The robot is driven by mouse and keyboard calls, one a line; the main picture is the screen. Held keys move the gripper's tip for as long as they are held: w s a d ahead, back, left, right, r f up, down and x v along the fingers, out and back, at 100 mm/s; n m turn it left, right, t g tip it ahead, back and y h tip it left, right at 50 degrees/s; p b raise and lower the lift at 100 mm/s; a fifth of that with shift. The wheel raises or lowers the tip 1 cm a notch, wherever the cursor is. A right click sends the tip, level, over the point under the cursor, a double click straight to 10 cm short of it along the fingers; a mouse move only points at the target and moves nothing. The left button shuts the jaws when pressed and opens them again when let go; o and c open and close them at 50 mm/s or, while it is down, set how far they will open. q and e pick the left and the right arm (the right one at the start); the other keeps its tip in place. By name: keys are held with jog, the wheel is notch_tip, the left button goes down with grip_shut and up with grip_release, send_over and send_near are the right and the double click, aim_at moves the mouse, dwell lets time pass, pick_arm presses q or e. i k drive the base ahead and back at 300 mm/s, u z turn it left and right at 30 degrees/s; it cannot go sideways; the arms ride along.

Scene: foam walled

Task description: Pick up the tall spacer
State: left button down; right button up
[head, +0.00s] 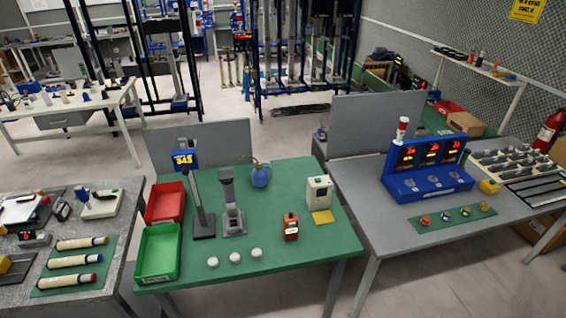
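I cannot tell for certain which thing is the tall spacer. On the green-topped table (300,245) stand a dark upright stand (202,212) and a grey upright device on a square base (232,205). Three small white round pieces (235,257) sit in a row near the table's front edge. On the left table, long pale cylinders with coloured ends (77,262) lie on a green mat. Neither of my grippers shows in the head view.
A red bin (152,215) and a green bin (142,268) sit at the green table's left side. A blue flask (261,176), an orange device (290,232) and a white box (319,190) stand there too. The right table holds a blue display unit (400,192).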

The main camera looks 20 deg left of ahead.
aim_at(256, 253)
jog(key=u, duration=0.35)
jog(key=i, duration=0.4)
jog(key=u, duration=1.2)
